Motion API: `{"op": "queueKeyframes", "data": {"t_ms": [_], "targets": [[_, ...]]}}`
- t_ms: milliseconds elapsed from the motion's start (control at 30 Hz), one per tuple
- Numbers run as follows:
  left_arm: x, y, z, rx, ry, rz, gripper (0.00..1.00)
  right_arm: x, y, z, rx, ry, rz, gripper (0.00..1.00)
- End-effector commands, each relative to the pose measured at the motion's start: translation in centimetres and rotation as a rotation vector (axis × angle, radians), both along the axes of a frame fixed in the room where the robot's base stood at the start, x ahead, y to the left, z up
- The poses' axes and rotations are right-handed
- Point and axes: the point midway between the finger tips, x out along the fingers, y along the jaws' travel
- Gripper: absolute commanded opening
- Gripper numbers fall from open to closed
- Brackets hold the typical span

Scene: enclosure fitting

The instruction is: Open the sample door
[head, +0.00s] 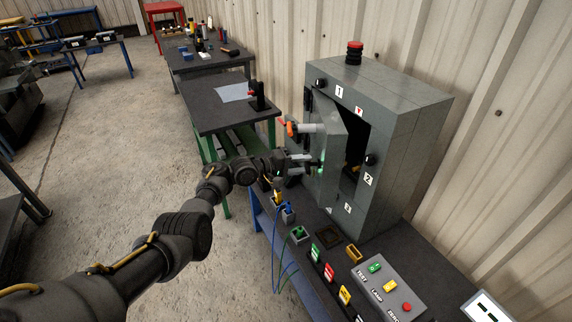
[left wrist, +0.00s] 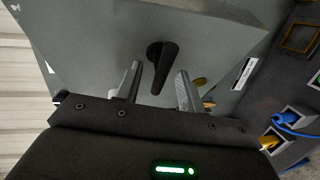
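The grey enclosure (head: 400,110) stands on the dark bench by the wall. Its front door panel (head: 341,150) stands partly open, with a dark gap along its right side. My left gripper (head: 306,164) is at the outer face of this door. In the left wrist view, the gripper (left wrist: 159,76) is open, with its two fingers apart on either side of a black lever handle (left wrist: 166,62) on the grey door face (left wrist: 100,40). I cannot tell whether either finger touches the handle. My right gripper is not in view.
A red button (head: 355,52) tops the enclosure. A control box (head: 385,290) with coloured buttons, several labelled switches and blue cables (head: 276,245) occupy the bench front. A second dark table (head: 222,105) stands behind. Open concrete floor lies left.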

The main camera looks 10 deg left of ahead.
Motion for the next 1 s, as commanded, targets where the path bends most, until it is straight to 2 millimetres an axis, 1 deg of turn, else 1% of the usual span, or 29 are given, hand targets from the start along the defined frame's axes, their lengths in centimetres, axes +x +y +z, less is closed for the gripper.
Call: {"op": "queueKeyframes", "data": {"t_ms": [33,200,300,433,600,833,867,933,967,1000], "targets": [[-0.5,0.9,0.4,0.005,-0.001,0.004,0.39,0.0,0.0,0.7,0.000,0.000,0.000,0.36],[-2.3,3.7,0.8,0.004,-0.002,0.005,0.39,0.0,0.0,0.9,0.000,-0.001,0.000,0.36],[-3.3,5.1,1.1,0.006,-0.002,0.003,0.39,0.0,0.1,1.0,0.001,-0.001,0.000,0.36],[-4.2,6.5,1.4,0.004,-0.001,0.004,0.39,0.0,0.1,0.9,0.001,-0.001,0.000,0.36],[-4.7,7.2,1.7,0.003,-0.001,0.002,0.39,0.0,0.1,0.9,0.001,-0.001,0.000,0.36],[-4.8,7.3,1.7,0.002,0.000,0.002,0.39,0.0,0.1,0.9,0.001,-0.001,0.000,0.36],[-4.8,7.3,1.7,0.002,0.000,0.002,0.38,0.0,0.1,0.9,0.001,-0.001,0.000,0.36],[-4.8,7.3,1.3,0.005,0.003,0.004,0.28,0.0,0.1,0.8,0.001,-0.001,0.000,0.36],[-4.9,7.3,0.8,0.009,0.005,0.007,0.25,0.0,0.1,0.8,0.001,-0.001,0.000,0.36],[-5.1,7.3,-0.5,0.020,0.009,0.014,0.19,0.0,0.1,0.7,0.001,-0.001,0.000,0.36]]}}
